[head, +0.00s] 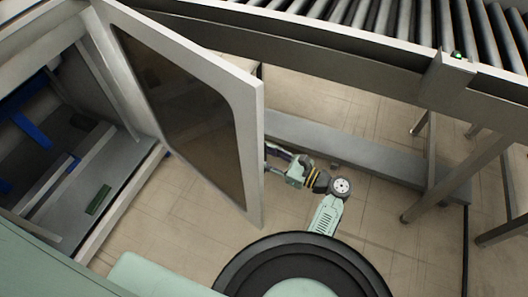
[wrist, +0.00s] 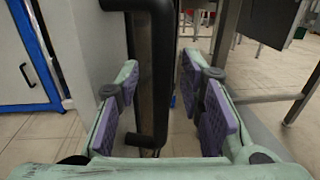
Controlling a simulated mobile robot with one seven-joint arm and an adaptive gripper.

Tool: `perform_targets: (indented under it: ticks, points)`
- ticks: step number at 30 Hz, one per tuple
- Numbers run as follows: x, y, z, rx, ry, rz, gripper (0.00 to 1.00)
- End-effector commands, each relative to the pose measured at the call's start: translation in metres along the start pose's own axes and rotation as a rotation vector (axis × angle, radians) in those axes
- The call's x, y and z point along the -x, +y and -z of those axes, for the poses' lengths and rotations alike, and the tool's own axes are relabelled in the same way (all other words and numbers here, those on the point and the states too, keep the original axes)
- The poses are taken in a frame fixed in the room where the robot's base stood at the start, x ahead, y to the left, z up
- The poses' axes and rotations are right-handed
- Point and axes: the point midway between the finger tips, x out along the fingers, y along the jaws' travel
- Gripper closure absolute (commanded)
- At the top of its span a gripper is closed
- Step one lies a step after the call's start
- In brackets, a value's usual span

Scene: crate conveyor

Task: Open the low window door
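The window door (head: 250,125), a pale frame with a dark pane, stands swung well out from the low cabinet (head: 118,205), whose inside shows at the left. My gripper (head: 277,152) is at the far side of the door near its free edge, and the door partly hides it. In the wrist view my gripper (wrist: 168,115) is open, with purple pads on both fingers. A black upright bar handle (wrist: 151,80) stands between the two fingers, with a gap visible on the right side. Whether the left pad touches it I cannot tell.
A roller conveyor (head: 400,85) with metal legs runs across the back and right. Inside the cabinet lie a green block (head: 98,199) and blue parts (head: 35,133). A blue-framed white door (wrist: 27,55) is at the left of the wrist view. Tiled floor is clear below the open door.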

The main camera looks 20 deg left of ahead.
Motion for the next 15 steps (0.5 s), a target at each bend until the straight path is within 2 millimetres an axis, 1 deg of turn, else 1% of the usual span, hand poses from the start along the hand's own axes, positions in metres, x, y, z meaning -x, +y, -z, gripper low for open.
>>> perform_targets:
  ticks: [1,4,12,13,15]
  points:
    - [-0.0048,0.0004,-0.0009,-0.001,0.0,-0.002,0.65]
    - [-0.0101,0.0001,-0.0001,-0.001,0.0,0.0,0.65]
    - [-0.0118,0.0001,0.0005,-0.001,0.0,0.0,0.65]
    - [-0.0118,0.0001,0.0004,0.0,0.0,0.0,0.66]
    - [-0.0117,0.0001,0.0004,0.0,0.0,0.0,0.71]
